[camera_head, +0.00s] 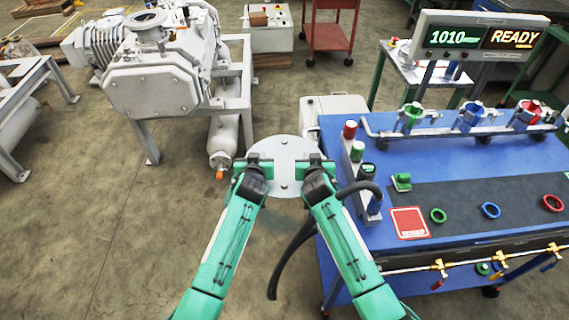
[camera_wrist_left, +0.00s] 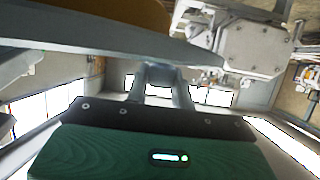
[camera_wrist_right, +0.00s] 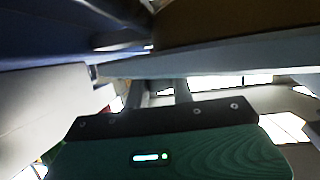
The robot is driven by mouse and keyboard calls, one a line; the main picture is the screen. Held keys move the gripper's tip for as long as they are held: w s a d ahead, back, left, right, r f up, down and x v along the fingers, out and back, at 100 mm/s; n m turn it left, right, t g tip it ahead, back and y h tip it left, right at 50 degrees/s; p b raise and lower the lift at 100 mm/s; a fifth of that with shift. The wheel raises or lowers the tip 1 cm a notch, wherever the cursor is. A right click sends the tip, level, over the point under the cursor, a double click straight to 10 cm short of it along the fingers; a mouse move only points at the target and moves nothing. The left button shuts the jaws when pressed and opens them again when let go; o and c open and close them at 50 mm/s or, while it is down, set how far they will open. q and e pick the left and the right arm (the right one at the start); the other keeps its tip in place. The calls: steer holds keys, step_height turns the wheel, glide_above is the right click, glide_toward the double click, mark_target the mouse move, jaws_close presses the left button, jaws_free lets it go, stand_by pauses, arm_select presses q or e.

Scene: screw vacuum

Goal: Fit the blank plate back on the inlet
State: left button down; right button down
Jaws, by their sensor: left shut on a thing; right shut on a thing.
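The blank plate (camera_head: 284,150) is a round grey disc with bolt holes or studs. It is held roughly level between my two grippers in the head view. My left gripper (camera_head: 243,165) is shut on its left edge and my right gripper (camera_head: 322,163) on its right edge. The plate's edge also crosses the left wrist view (camera_wrist_left: 120,38) and the right wrist view (camera_wrist_right: 220,57). The grey vacuum pump (camera_head: 150,85) stands at the upper left, apart from the plate. Its flanged opening on top (camera_head: 147,19), seemingly the inlet, is uncovered.
A blue workbench (camera_head: 340,215) stands close on the right, with colored rings, clamps and a red pad (camera_head: 409,223). A display (camera_head: 480,37) reads 1010 and READY. A red cart (camera_head: 331,38) is at the back.

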arm_select(q)
steer(key=shift+r, duration=0.2)
arm_select(e)
steer(key=shift+w+r, duration=0.1)
steer(key=shift+r, duration=0.1)
